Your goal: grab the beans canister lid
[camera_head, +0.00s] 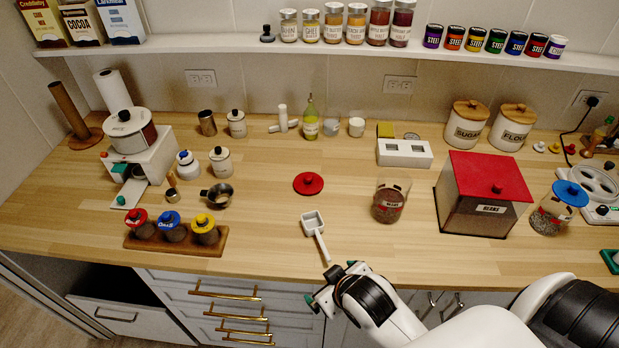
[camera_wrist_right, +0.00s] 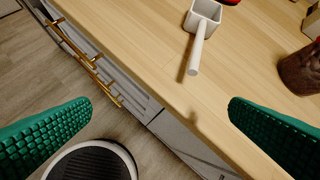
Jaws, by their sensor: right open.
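A round red lid with a knob (camera_head: 308,183) lies flat on the wooden counter, left of an open glass canister (camera_head: 388,204) with a dark label and brown contents. A red edge, probably this lid, shows at the top of the right wrist view (camera_wrist_right: 231,2). The canister also shows there at the right edge (camera_wrist_right: 300,72). My right gripper (camera_head: 330,281) is open and empty at the counter's front edge, nearer me than the lid and below the scoop. Its green pads (camera_wrist_right: 160,125) stand wide apart. My left gripper is not in view.
A white scoop (camera_head: 314,225) lies between the right gripper and the lid, its handle toward me. A large red-lidded box (camera_head: 478,210) and a blue-lidded jar (camera_head: 550,215) stand to the right. A wooden rack of small jars (camera_head: 150,243) stands left. Counter around the lid is clear.

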